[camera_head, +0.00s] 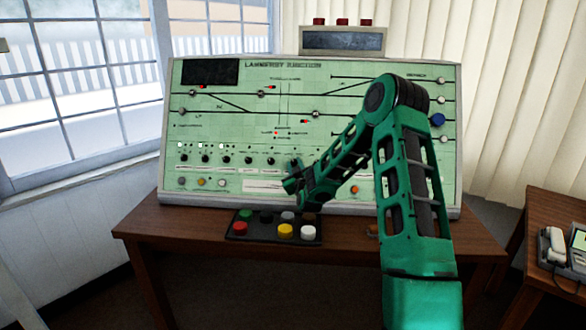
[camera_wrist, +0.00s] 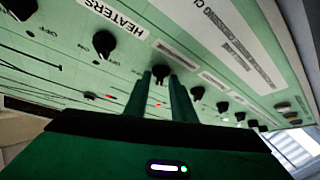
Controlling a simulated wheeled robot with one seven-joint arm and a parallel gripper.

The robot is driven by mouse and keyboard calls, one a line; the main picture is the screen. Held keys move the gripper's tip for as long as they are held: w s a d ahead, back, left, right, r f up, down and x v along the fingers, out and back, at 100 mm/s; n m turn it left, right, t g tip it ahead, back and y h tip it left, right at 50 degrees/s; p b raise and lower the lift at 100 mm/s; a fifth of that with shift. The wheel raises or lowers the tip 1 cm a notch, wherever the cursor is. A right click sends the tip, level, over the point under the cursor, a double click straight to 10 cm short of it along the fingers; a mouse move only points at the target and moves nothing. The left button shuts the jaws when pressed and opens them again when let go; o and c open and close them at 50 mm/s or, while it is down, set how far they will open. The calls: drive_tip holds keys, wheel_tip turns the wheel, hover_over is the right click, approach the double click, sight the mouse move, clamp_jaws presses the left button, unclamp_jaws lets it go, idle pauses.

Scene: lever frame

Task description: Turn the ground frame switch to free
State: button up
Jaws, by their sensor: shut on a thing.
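A row of black rotary switches runs along the green control panel (camera_head: 350,75). In the wrist view, my gripper (camera_wrist: 160,76) has its two green fingers on either side of one black switch (camera_wrist: 160,71), shut on it.
A dark button box (camera_head: 240,238) with coloured buttons stands on the wooden desk (camera_head: 190,235) below the panel. Further switches flank the held one in the wrist view, one at left (camera_wrist: 105,44) and one at right (camera_wrist: 196,92). A telephone (camera_head: 555,245) is on a side table at right.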

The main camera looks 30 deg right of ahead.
drive_tip(key=shift+a+f+m+h, duration=0.15)
drive_tip(key=shift+m+h, duration=0.85)
drive_tip(key=shift+m, duration=0.8)
clamp_jaws()
drive_tip(key=shift+w+m+g+h, duration=0.1)
drive_tip(key=shift+m+g+h, duration=0.55)
drive_tip(key=shift+m, duration=0.65)
drive_tip(key=shift+d+m+h, duration=0.2)
drive_tip(key=shift+m+h, duration=0.45)
drive_tip(key=shift+m, duration=0.45)
unclamp_jaws()
drive_tip(key=shift+w+a+m+g+h, duration=0.1)
drive_tip(key=shift+m+g+h, duration=0.6)
drive_tip(key=shift+m, duration=0.5)
drive_tip(key=shift+a+m+g+h, duration=0.1)
drive_tip(key=shift+m+g+h, duration=0.6)
drive_tip(key=shift+m, duration=0.8)
drive_tip(key=shift+w+a+m+g+h, duration=0.1)
drive_tip(key=shift+m+g+h, duration=0.1)
drive_tip(key=shift+m+g, duration=0.6)
drive_tip(key=shift+w+a+m+g+h, duration=0.1)
drive_tip(key=shift+m+g+h, duration=0.2)
drive_tip(key=shift+m, duration=0.9)
drive_tip(key=o, duration=0.7)
drive_tip(key=shift+a, duration=0.1)
